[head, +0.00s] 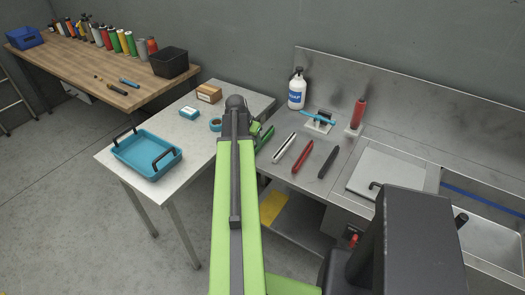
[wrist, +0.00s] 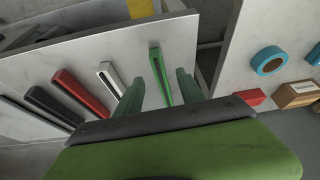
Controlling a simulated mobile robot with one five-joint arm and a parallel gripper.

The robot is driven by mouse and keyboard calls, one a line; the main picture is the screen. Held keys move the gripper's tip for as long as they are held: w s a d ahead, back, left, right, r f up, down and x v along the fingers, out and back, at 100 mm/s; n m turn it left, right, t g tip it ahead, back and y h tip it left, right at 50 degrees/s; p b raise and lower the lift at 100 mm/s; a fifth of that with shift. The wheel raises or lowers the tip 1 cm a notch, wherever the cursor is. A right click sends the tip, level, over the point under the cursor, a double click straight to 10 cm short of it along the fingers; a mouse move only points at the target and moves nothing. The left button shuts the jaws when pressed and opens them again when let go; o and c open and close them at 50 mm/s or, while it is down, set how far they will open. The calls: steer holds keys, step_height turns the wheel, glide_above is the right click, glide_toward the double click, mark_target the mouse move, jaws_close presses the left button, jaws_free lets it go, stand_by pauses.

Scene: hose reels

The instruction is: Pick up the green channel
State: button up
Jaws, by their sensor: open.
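The green channel (head: 266,138) lies on the steel counter at its left end, partly hidden by my arm in the head view. In the wrist view the green channel (wrist: 158,72) is a narrow bar with a dark slot along it, lying between my two fingers. My gripper (wrist: 160,79) is open, one finger on each side of the channel with a gap to both. No contact shows. How high the fingers are above the counter is hard to tell.
A white channel (head: 283,148), a red channel (head: 302,156) and a dark channel (head: 327,160) lie to the right on the counter. A soap bottle (head: 297,92) stands behind. A side table with a blue tray (head: 146,155) and a tape roll (wrist: 269,61) adjoins the counter.

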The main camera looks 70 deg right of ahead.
mark_target(256, 147)
steer(key=shift+d+f, duration=0.25)
steer(key=shift+f, duration=0.35)
steer(key=shift+r, duration=0.1)
steer(key=b+x, duration=0.5)
steer(key=shift+s+d, duration=0.1)
steer(key=shift+s, duration=0.05)
jaws_close()
